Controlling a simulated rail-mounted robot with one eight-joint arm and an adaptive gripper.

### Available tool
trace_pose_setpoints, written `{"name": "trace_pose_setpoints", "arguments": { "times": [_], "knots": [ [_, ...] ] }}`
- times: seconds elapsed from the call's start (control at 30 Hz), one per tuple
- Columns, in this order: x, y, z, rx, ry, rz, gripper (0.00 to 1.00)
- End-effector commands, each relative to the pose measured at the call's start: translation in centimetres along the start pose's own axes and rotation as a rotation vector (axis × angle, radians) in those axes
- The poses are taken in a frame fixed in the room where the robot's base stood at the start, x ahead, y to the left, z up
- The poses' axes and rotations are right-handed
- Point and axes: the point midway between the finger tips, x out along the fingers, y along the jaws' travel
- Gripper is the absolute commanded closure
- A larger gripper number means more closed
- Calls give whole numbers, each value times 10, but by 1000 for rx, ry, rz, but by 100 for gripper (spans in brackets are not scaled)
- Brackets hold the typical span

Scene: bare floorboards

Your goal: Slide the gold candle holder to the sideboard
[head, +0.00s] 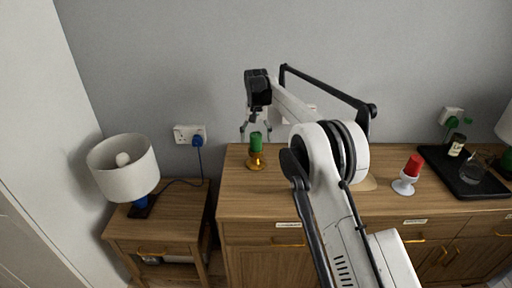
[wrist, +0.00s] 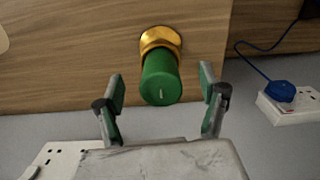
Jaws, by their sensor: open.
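The gold candle holder (head: 256,163) stands upright near the left end of the long wooden cabinet top (head: 229,190), which looks like the sideboard. It holds a green candle (head: 256,142). In the wrist view the gold candle holder (wrist: 160,38) shows as a ring around the base of the green candle (wrist: 161,80). My gripper (head: 256,128) is open and pointed down at the candle top. In the wrist view my gripper (wrist: 163,88) has one finger on each side of the candle, with gaps on both sides.
A white holder (head: 404,186) with a red candle (head: 413,165) and a black tray (head: 455,177) with a bottle and glass stand to the right. A lower side table (head: 180,215) with a lamp (head: 123,168) stands left, across a gap. The wall is close behind.

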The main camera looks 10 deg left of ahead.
Motion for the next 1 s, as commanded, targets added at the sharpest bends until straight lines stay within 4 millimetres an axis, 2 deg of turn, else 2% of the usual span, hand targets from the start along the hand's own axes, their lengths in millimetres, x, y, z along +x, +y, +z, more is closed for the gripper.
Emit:
{"name": "trace_pose_setpoints", "arguments": {
  "times": [0.1,0.3,0.47,0.83,1.0],
  "knots": [
    [-22,0,0,0,0,0,27],
    [-47,0,0,0,0,0,27],
    [-54,0,0,0,0,0,27],
    [-56,2,0,1,2,0,27],
    [-79,18,6,13,21,-3,27]
  ]
}}
